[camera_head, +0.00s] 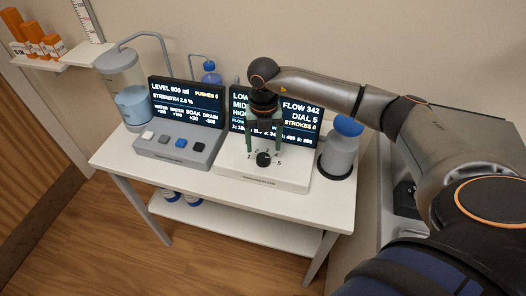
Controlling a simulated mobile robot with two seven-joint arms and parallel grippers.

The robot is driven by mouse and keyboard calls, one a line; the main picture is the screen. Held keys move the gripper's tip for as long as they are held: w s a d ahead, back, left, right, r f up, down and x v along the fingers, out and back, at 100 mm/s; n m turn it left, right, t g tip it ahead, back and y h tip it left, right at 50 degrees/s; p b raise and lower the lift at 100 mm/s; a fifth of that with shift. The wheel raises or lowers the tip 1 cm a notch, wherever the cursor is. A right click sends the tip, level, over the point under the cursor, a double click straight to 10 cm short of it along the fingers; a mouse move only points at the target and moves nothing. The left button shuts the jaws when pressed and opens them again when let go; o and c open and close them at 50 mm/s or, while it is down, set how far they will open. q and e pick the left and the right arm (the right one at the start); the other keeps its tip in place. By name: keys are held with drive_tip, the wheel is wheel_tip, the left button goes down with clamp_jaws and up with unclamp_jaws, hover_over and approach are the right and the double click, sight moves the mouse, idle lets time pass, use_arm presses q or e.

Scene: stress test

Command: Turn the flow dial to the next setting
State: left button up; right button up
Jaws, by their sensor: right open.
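The flow dial is a small black knob (263,159) on the white control box (285,178) in the middle of the white table. A ring of small marks surrounds it. The screen (304,118) behind the box reads "FLOW 342", "DIAL 5" and "STROKES 0"; its middle is covered by my arm. My right gripper (264,146) points down just above and behind the knob, its green fingers apart on either side. I cannot tell whether the fingers touch the knob. My left gripper is not in view.
Left of the box stand a grey box with several buttons (180,143), a second screen (187,102) and a clear water tank (128,95). A bottle with a blue cap (340,155) stands at the right table edge. The table's front strip is clear.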

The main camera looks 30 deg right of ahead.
sight(263, 157)
drive_tip(key=shift+f, duration=2.35)
clamp_jaws()
